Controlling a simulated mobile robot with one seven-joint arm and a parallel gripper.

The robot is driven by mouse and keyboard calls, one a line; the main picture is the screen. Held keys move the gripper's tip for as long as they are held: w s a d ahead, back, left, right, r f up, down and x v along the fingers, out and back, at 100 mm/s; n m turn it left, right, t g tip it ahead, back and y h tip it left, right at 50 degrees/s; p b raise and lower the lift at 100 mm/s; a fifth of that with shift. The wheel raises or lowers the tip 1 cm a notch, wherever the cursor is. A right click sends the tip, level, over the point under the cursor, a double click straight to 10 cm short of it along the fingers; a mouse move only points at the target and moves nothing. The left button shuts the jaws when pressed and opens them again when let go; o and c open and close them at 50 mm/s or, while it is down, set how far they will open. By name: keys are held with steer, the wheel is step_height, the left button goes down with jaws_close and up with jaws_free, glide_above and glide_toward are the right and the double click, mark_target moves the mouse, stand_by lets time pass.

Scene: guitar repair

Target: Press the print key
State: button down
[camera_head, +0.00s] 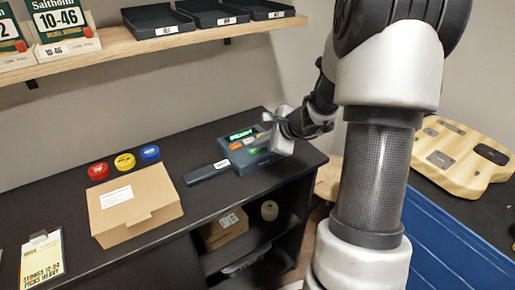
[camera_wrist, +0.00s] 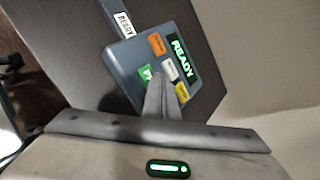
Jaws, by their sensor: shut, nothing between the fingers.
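A blue-grey label printer (camera_head: 243,157) stands on the black bench, with a lit green screen. In the wrist view the printer (camera_wrist: 127,62) shows a screen reading READY (camera_wrist: 180,58) and an orange key (camera_wrist: 158,44), a white key (camera_wrist: 170,70), a yellow key (camera_wrist: 182,92) and a green key (camera_wrist: 146,74). The key lettering is too small to read, so I cannot tell by its label which is the print key. My gripper (camera_wrist: 157,82) is shut and empty, its tips over the keys between green and white, partly covering the green one. I cannot tell whether they touch.
A cardboard box (camera_head: 135,204) and red, yellow and blue round tins (camera_head: 124,161) are left of the printer. A shelf (camera_head: 130,42) with trays runs above the bench. A guitar body (camera_head: 462,155) lies at the right.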

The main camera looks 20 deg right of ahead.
steer(key=shift+r+p, duration=0.4)
steer(key=shift+r, duration=0.35)
step_height(320, 180, up, 5)
steer(key=p, duration=0.3)
steer(key=shift+p, duration=0.4)
